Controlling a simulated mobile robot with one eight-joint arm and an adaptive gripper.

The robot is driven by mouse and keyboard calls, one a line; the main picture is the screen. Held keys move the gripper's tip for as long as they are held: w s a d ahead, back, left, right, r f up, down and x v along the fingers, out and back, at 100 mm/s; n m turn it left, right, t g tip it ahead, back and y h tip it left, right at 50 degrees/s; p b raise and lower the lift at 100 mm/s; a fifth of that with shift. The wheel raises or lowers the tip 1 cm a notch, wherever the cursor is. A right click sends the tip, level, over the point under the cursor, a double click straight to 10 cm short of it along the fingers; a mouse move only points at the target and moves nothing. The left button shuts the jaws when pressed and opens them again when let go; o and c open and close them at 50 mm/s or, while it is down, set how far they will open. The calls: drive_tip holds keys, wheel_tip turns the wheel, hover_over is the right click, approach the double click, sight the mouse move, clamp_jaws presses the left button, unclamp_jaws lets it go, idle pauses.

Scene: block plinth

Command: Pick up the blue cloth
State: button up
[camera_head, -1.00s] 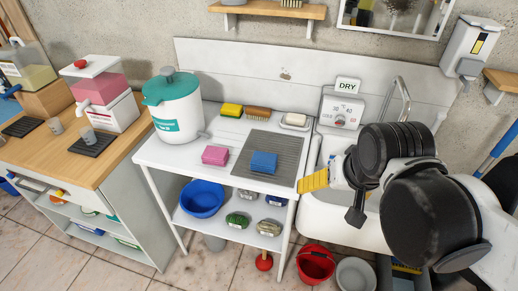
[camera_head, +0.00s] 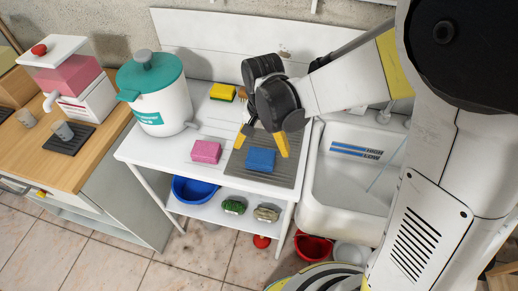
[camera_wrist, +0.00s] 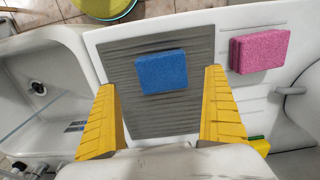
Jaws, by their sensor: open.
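The blue cloth (camera_head: 260,160) is a folded blue block-like pad lying flat on the grey ribbed mat (camera_head: 283,172) on the white table. In the wrist view the blue cloth (camera_wrist: 162,72) lies ahead of and between my two yellow fingers. My gripper (camera_head: 262,145) is open and empty, above the mat and behind the cloth in the head view. Its fingers also show in the wrist view (camera_wrist: 163,105), spread wider than the cloth and apart from it.
A pink cloth (camera_head: 206,151) lies left of the mat. A yellow sponge (camera_head: 222,92) and a white-and-teal dispenser (camera_head: 155,95) stand farther back. A white sink (camera_head: 350,180) is to the right. A blue basin (camera_head: 193,190) sits on the lower shelf.

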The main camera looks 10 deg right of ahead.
sight(261, 156)
drive_tip(key=f+b, duration=0.1)
drive_tip(key=f, duration=0.1)
drive_tip(key=f+b, duration=0.1)
drive_tip(key=f, duration=0.1)
drive_tip(key=f+b, duration=0.1)
drive_tip(key=shift+w+a+f, duration=0.1)
drive_tip(key=shift+w+f, duration=0.2)
drive_tip(key=shift+f, duration=0.1)
drive_tip(key=shift+r, duration=0.1)
drive_tip(key=c, duration=1.1)
